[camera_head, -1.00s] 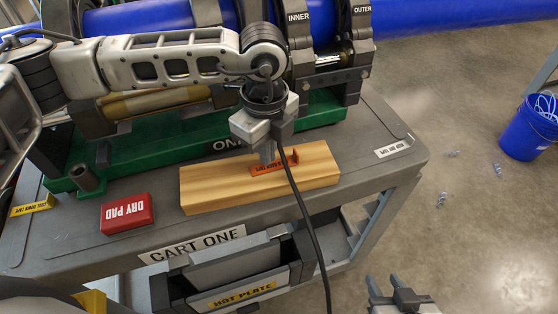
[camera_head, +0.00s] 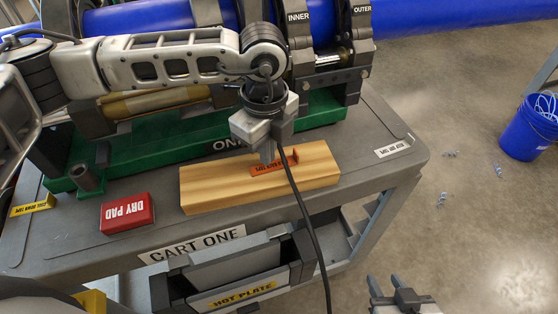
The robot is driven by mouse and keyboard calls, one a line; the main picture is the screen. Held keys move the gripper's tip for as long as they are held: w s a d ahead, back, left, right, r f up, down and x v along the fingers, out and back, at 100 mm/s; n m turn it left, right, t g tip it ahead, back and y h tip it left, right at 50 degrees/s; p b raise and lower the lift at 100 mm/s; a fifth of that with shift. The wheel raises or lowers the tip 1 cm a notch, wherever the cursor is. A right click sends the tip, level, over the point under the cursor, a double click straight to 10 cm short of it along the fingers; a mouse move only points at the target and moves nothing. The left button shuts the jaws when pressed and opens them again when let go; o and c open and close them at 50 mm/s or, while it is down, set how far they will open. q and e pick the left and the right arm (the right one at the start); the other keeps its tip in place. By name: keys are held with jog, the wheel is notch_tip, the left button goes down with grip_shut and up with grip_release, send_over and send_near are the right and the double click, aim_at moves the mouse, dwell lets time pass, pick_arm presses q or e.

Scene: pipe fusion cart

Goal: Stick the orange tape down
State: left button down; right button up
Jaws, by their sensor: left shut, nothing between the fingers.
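The orange tape (camera_head: 262,171) lies on top of the wooden block (camera_head: 212,186), with dark lettering on it. Its right end stands up as a small tab. My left gripper (camera_head: 268,160) is shut and points down over the tape, just left of the raised tab. It hides part of the tape, and I cannot tell whether its tips touch it. A black cable passes in front of the block beside the gripper. My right gripper (camera_head: 385,283) is open and empty at the bottom edge, in front of the cart.
The block stands on the grey cart top (camera_head: 365,170). A red dry pad (camera_head: 127,213) lies left of it, with a yellow tape (camera_head: 33,206) farther left. The green fusion machine (camera_head: 150,155) and blue pipe (camera_head: 430,15) are behind. A blue bucket (camera_head: 528,130) stands on the floor.

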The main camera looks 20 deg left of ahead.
pick_arm(q)
jog(key=shift+f+b, duration=0.85)
jog(key=shift+f, duration=0.1)
dwell(0.6)
jog(key=shift+r, duration=0.3)
jog(key=shift+r+p, duration=2)
jog(key=shift+r, duration=1.3)
